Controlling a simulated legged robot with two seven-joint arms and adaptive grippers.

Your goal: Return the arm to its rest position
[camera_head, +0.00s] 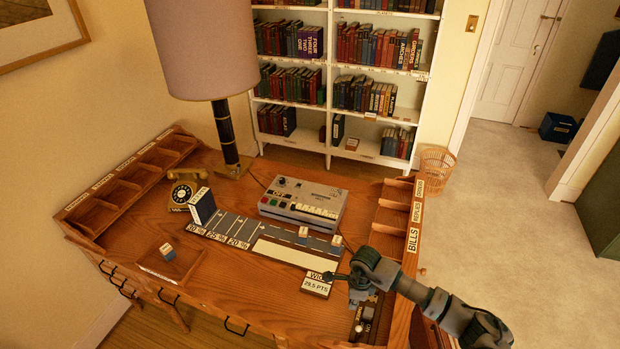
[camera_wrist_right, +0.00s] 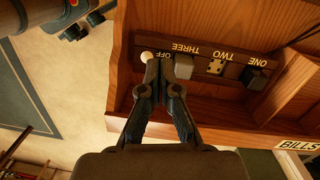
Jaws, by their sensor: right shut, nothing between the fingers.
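My right arm (camera_head: 440,302) reaches in from the lower right over the desk's right end. My right gripper (camera_head: 360,294) points down there, just above a dark panel with switches (camera_head: 360,328). In the right wrist view the two fingers of the right gripper (camera_wrist_right: 157,64) are together with nothing between them. Their tips are right beside a round white knob (camera_wrist_right: 147,57) at the label OFF; I cannot tell whether they touch it. The panel (camera_wrist_right: 205,62) also carries several labelled switches, marked THREE, TWO and ONE. My left gripper is not in view.
The wooden desk (camera_head: 215,293) holds a grey machine with coloured keys (camera_head: 303,202), a lamp (camera_head: 203,50), a telephone (camera_head: 183,192), a dark upright box (camera_head: 202,206) and a small block (camera_head: 168,253). Wooden pigeonholes (camera_head: 394,210) stand beside the right arm. Open floor (camera_head: 520,240) lies to the right.

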